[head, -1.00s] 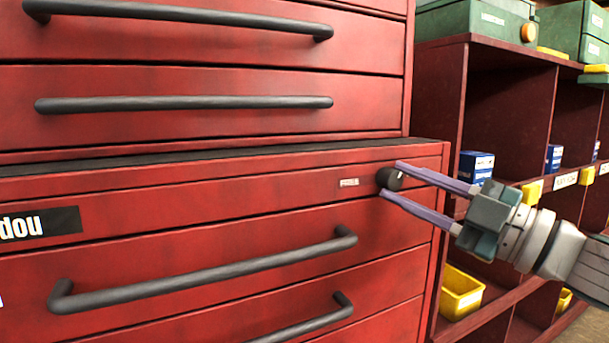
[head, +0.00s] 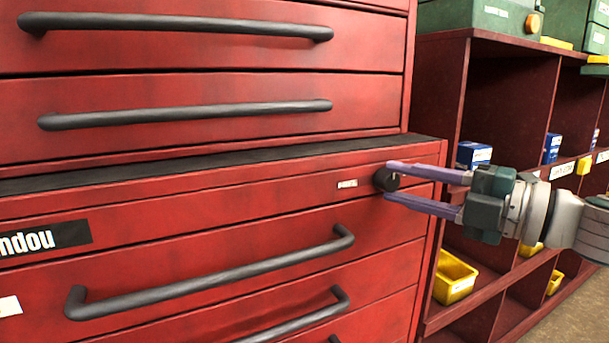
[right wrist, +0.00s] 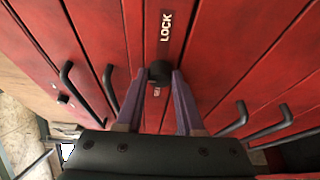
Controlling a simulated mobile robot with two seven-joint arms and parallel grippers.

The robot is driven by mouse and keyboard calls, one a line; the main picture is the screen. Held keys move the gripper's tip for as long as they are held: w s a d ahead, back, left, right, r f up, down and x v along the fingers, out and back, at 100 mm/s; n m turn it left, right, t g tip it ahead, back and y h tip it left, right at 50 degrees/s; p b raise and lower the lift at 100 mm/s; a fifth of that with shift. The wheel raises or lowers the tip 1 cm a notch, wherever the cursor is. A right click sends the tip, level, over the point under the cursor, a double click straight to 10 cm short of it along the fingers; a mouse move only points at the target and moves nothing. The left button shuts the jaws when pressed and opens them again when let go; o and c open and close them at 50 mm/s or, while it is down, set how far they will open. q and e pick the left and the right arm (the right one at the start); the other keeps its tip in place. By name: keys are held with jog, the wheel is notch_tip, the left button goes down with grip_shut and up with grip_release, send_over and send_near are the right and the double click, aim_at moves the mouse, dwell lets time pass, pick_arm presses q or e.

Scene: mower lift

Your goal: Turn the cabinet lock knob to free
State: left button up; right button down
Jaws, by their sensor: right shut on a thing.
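The black lock knob (head: 384,180) sits at the upper right of the lower red cabinet (head: 200,210), just right of a small pale label (head: 347,184). My right gripper (head: 388,180) comes in from the right with its two purple fingers shut on the knob. In the right wrist view the knob (right wrist: 160,71) is between the fingertips (right wrist: 161,76). There a LOCK label (right wrist: 166,25) shows beyond the knob, and another small label is partly hidden close to the knob. My left gripper is not in view.
Long black bar handles (head: 215,272) stick out from the drawers below and left of the knob. A dark red shelf unit (head: 505,60) stands at the right, with yellow bins (head: 455,278), small blue boxes (head: 473,154) and green cases (head: 478,16).

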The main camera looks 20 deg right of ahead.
dwell(0.3)
jog(key=c, duration=0.5)
grip_release()
jog(key=p+v, duration=0.1)
jog(key=v, duration=0.9)
